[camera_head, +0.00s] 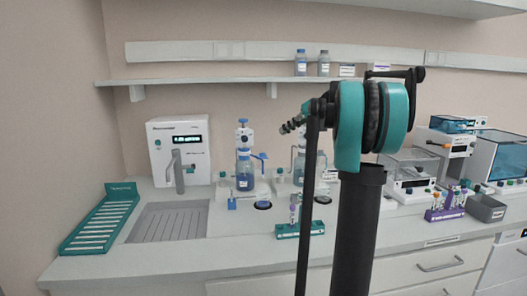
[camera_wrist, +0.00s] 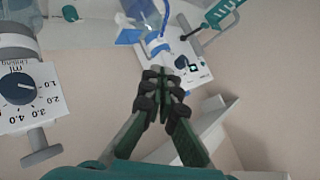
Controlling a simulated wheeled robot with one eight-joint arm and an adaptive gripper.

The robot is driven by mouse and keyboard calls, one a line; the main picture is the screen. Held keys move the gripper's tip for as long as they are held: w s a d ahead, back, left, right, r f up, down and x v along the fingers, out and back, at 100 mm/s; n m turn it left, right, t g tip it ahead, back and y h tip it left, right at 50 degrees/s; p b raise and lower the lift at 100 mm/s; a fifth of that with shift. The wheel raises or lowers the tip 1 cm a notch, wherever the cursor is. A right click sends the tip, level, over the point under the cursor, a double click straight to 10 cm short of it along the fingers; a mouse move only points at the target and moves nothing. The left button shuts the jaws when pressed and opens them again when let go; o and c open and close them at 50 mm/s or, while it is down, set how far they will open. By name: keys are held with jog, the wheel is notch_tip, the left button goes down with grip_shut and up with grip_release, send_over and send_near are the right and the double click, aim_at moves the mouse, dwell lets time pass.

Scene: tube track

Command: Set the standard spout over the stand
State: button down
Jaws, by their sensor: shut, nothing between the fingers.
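A bottle with a blue-topped dispenser (camera_head: 244,160) stands left of centre on the counter. Its blue spout (camera_head: 263,157) points right, above a small dark round piece (camera_head: 262,205) that may be the stand. A second dispenser (camera_head: 299,164) stands to its right, partly hidden by my arm. I cannot tell which spout is the standard one. My gripper (camera_head: 288,128) is raised above and between the dispensers, shut and empty. In the wrist view its fingertips (camera_wrist: 165,76) meet, apart from a blue dispenser part (camera_wrist: 131,36) and a white dial with numbers (camera_wrist: 28,88).
A white machine with a tap (camera_head: 180,150) stands behind a sink (camera_head: 168,222). A teal rack (camera_head: 101,220) is at far left. A teal tube rack (camera_head: 300,230) sits at the front. A purple rack (camera_head: 445,211) and balance (camera_head: 408,177) are at right. A shelf (camera_head: 220,83) runs behind.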

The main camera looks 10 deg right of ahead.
send_near(254, 156)
jog(key=w+a+f, duration=0.2)
jog(key=w+a, duration=0.1)
jog(key=shift+a+f, duration=0.3)
jog(key=shift+f, duration=0.4)
jog(key=shift+a, duration=0.1)
jog(key=shift+s+a+m+t, duration=0.2)
jog(key=shift+m+t, duration=0.1)
jog(key=shift+m, duration=0.1)
